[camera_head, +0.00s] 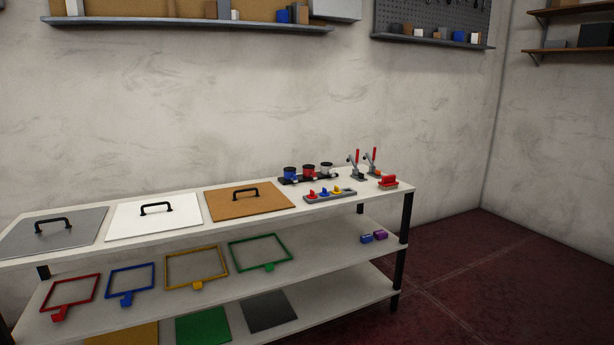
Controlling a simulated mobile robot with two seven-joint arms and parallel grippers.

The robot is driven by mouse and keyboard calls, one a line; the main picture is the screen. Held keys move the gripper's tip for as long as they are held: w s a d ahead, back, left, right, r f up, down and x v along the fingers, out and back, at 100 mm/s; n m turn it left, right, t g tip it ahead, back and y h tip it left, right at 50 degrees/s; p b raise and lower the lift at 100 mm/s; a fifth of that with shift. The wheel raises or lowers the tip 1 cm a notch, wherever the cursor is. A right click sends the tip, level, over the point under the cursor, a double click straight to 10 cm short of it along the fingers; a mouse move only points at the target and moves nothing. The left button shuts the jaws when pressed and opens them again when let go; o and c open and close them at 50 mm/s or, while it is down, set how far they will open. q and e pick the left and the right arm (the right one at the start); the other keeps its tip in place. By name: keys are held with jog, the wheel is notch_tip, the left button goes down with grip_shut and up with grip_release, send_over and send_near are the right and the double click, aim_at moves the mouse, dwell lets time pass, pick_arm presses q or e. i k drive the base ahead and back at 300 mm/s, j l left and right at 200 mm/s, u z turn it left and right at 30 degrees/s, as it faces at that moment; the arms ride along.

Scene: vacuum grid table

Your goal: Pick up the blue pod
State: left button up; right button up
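A round blue pod-like piece (290,173) with a dark top stands in a black holder (312,180) at the back right of the table top (340,207). A red one (309,171) and a pale grey one (326,169) stand beside it. A small blue block (366,239) lies on the middle shelf at the right, next to a purple one (380,235). A small blue knob (325,192) sits between red and yellow ones on a grey strip. I cannot tell for sure which is the pod. Neither gripper is in view.
Grey (55,235), white (155,214) and brown (247,201) panels with black handles cover the left table top. Red-handled clamps (357,163) and a red block (388,181) stand at the right end. Coloured frames (197,266) lie on the middle shelf. Floor (480,270) at right is clear.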

aim_at(288, 171)
jog(key=u, duration=2.4)
jog(key=z, duration=2.35)
jog(key=i+z, duration=0.2)
jog(key=i, duration=1.05)
